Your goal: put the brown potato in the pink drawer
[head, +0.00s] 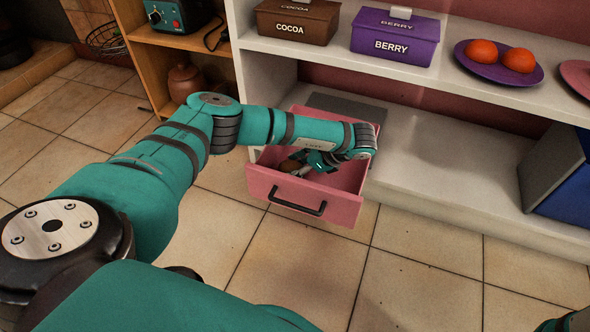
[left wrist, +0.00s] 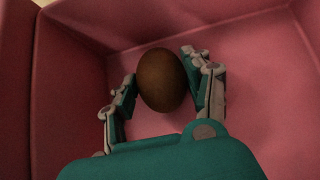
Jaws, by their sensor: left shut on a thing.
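The pink drawer (head: 300,205) is pulled out from the low part of the white shelf, with its black handle facing out. My left gripper (head: 298,164) reaches down into the open drawer. It is shut on the brown potato (left wrist: 162,80), which shows between the two fingers (left wrist: 160,68) in the left wrist view. Pink drawer walls (left wrist: 85,45) surround the potato and fingers there. I cannot tell whether the potato touches the drawer floor.
On the white shelf (head: 440,75) above stand a brown cocoa box (head: 292,22), a purple berry box (head: 394,46) and a purple plate (head: 468,65) with two orange fruits. A blue thing (head: 563,200) stands low at the right. The tiled floor before the drawer is clear.

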